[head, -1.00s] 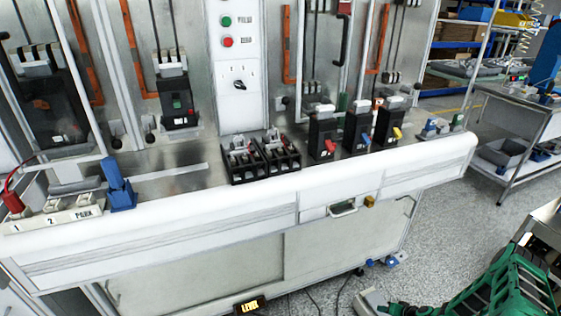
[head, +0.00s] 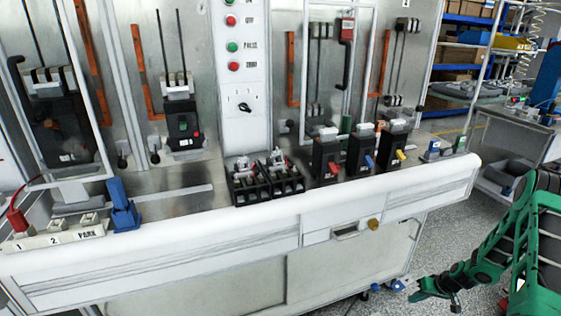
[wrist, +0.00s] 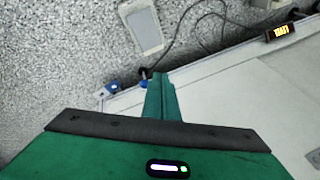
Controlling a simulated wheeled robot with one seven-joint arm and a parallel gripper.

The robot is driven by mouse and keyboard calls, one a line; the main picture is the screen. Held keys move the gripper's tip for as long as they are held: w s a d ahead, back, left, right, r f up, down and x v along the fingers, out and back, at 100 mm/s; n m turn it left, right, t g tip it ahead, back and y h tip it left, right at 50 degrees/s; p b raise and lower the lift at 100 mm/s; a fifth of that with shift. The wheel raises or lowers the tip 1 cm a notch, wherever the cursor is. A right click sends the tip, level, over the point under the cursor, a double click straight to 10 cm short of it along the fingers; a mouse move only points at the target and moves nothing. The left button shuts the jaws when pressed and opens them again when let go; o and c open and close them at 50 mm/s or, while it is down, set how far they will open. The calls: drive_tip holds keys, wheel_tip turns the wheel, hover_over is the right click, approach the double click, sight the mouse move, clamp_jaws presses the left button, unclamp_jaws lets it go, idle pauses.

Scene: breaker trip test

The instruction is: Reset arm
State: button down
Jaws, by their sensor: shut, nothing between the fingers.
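My gripper (head: 424,289) is at the lower right of the head view, beside the right end of the white bench (head: 260,218) and below its top. In the wrist view its green fingers (wrist: 160,80) are together and empty, over the grey floor and the bench edge. On the bench stand black breakers with red (head: 326,160), blue (head: 361,152) and yellow (head: 393,147) levers. My gripper is apart from all of them.
A blue clamp-like piece (head: 122,207) stands by a strip marked 1, 2 and PARK (head: 57,237) at the left. A steel cart (head: 510,145) stands at the right. In the wrist view a pale box (wrist: 142,27) and cables lie on the floor.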

drive_tip(key=s+a+r+g+h, duration=0.1)
drive_tip(key=s+r, duration=0.3)
drive_tip(key=r, duration=0.8)
drive_tip(key=s+r+m+g+h, duration=0.1)
drive_tip(key=s+r, duration=0.3)
drive_tip(key=r, duration=0.9)
drive_tip(key=s+a+r+g+h, duration=0.1)
drive_tip(key=s+r, duration=0.3)
drive_tip(key=r, duration=0.8)
drive_tip(key=s+a+r+m, duration=0.1)
drive_tip(key=s+a+r, duration=0.2)
drive_tip(key=s, duration=0.5)
drive_tip(key=s+a+r+m, duration=0.1)
drive_tip(key=s+a+r, duration=0.2)
drive_tip(key=s+r, duration=0.3)
drive_tip(key=s+a+r+m, duration=0.1)
drive_tip(key=s+a+r, duration=0.3)
drive_tip(key=s, duration=0.7)
drive_tip(key=shift+s+r+m+g, duration=0.3)
drive_tip(key=shift+s+r+m, duration=0.1)
drive_tip(key=shift+r, duration=0.05)
